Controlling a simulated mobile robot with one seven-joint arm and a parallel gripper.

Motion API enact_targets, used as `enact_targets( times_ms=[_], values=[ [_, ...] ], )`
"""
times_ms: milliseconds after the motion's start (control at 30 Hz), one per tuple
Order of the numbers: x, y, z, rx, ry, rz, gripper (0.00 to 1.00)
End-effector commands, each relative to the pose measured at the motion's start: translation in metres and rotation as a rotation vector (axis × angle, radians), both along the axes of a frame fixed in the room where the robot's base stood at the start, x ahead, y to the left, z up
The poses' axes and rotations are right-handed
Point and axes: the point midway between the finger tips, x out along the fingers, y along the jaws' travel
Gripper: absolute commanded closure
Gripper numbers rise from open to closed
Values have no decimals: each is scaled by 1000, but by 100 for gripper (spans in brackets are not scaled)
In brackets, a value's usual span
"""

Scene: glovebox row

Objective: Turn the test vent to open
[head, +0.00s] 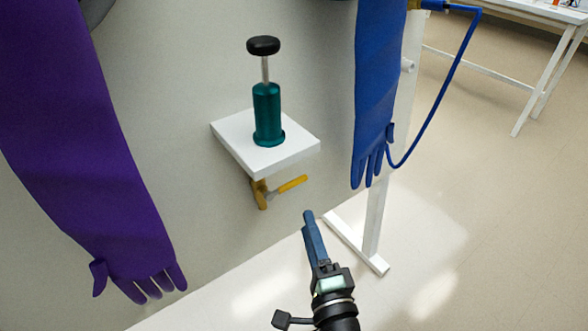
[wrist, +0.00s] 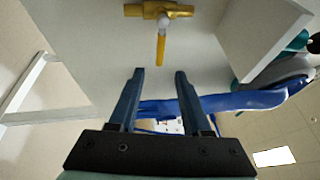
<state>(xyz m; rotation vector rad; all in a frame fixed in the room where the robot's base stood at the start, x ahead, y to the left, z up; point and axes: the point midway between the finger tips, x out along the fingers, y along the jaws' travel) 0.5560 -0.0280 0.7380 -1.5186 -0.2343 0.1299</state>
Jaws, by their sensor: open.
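The test vent is a small brass valve (head: 260,194) under a white shelf on the pale panel. Its yellow lever (head: 289,185) sticks out to the right and slightly up. In the wrist view the brass body (wrist: 158,10) is at the top edge, and the yellow lever (wrist: 161,48) points down toward my gripper (wrist: 160,74). My gripper is open and empty, and the lever's end lies just beyond the fingertips, in line with the gap. In the head view my gripper (head: 309,215) is below and right of the lever, apart from it.
The white shelf (head: 225,140) carries a teal hand pump (head: 267,110) with a black knob, directly above the valve. A purple glove (head: 90,140) hangs at left. A blue glove (head: 378,90) and blue hose (head: 455,75) hang at right by a white post (head: 376,215).

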Motion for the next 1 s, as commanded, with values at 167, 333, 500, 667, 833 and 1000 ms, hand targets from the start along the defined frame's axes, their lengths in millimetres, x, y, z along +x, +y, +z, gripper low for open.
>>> enact_targets(
  times_ms=[167, 333, 500, 667, 833, 1000],
  values=[
    [28, 7, 2, -5, -3, 5, 52],
    [60, 15, 5, -8, -4, 4, 52],
    [88, 22, 6, -7, -3, 5, 52],
    [107, 27, 7, -7, -3, 4, 52],
    [117, 29, 8, -5, -1, 4, 52],
    [119, 29, 9, -5, -1, 3, 52]
  ],
)
